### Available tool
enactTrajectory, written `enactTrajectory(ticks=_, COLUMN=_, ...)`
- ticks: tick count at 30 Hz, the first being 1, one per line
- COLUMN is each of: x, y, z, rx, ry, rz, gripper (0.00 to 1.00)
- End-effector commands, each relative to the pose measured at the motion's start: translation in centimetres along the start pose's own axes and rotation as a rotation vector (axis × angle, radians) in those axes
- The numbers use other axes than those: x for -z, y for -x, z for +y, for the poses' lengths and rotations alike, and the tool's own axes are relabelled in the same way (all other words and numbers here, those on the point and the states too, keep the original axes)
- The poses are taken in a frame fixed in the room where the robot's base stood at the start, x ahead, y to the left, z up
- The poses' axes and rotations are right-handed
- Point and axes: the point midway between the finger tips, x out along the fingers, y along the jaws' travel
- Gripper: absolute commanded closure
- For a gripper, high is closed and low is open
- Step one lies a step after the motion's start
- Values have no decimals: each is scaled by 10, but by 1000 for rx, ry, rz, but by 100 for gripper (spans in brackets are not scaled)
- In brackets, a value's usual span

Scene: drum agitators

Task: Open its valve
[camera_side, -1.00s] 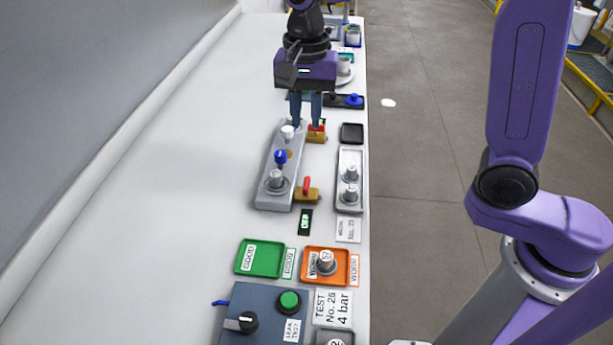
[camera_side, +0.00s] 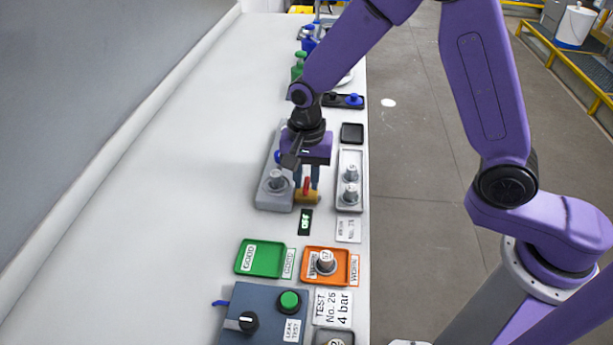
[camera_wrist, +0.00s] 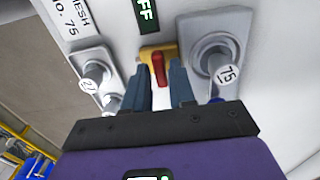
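The valve is a brass body (camera_side: 307,198) with a red lever (camera_side: 306,186), at the near right edge of a grey block (camera_side: 272,200). It also shows in the wrist view, with the red lever (camera_wrist: 158,68) pointing toward me from the brass body (camera_wrist: 155,52). My gripper (camera_wrist: 160,82) is open, one blue-grey finger on each side of the lever; I cannot tell whether either touches it. In the side view my gripper (camera_side: 306,183) is low over the valve. The block's far valve is hidden behind my gripper.
A tray (camera_side: 349,206) of grey fittings lies to the right. A green tray (camera_side: 240,272), an orange tray (camera_side: 311,279) and a test box (camera_side: 243,300) are nearer. The bench's left side is clear.

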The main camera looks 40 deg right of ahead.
Motion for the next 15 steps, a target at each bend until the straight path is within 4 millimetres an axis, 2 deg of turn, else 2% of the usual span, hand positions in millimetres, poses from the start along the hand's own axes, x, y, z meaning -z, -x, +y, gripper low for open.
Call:
enactTrajectory(ticks=9, x=0, y=-3, z=0, rx=1, ry=0, rz=0, gripper=76)
enactTrajectory(ticks=12, x=0, y=-2, z=0, rx=1, ry=0, rz=0, gripper=100)
enactTrajectory(ticks=15, x=0, y=-2, z=0, rx=1, ry=0, rz=0, gripper=100)
